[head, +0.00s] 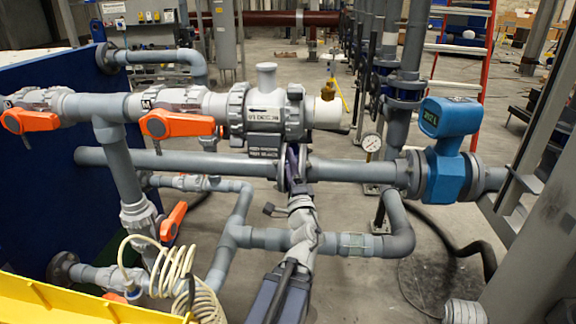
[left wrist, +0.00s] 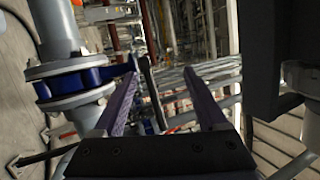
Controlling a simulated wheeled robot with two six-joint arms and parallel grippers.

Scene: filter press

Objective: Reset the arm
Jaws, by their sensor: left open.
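My left gripper (head: 292,168) is in the middle of the head view, with its dark purple fingers in front of the grey horizontal pipe (head: 350,171). I cannot tell from the head view whether the fingers touch the pipe. A blue valve with grey flanges (left wrist: 78,82) stands left of the fingers in the left wrist view. My right gripper is not in view.
Orange-handled valves (head: 177,124) sit on the upper pipe at left. A coiled cream hose (head: 172,272) and a yellow edge (head: 60,302) are at lower left. A red ladder (head: 487,50) stands behind.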

